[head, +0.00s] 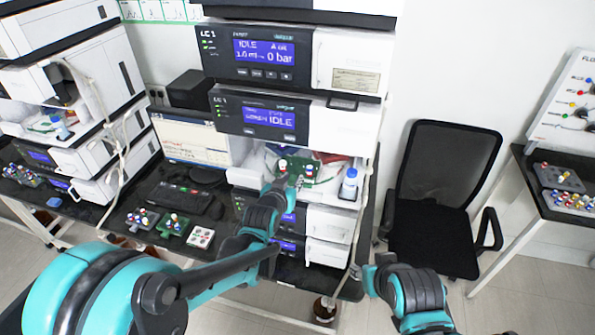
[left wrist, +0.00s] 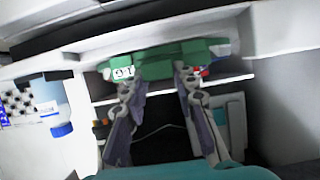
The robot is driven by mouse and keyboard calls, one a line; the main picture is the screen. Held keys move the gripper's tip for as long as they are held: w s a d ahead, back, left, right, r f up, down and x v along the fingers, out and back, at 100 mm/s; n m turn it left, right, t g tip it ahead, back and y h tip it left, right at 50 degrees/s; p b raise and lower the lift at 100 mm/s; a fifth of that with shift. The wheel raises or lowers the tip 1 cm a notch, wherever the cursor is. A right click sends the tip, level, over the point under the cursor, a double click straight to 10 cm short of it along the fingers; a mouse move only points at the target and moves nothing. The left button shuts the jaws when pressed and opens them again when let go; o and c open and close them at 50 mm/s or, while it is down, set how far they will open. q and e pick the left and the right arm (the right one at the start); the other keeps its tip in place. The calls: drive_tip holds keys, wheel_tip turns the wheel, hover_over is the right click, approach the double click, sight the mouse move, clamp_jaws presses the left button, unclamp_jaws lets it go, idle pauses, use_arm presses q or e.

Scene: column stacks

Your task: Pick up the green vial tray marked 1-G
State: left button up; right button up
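A green vial tray (head: 318,170) with a few red- and white-capped vials sits in the open bay of the middle LC 1 stack. My left gripper (head: 297,182) reaches into the bay at the tray's front. In the left wrist view its fingertips (left wrist: 159,80) are spread, one towards each side of the tray's middle part. Whether they touch it is unclear. My right arm shows at lower right; its gripper is not visible.
A blue-capped bottle (head: 349,184) stands right of the tray, close to the bay's side. More vial trays (head: 173,225) and a white tray (head: 200,237) lie on the dark bench at left. A black chair (head: 440,200) stands right of the stack.

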use_arm(q)
clamp_jaws()
drive_tip(key=shift+r, duration=0.1)
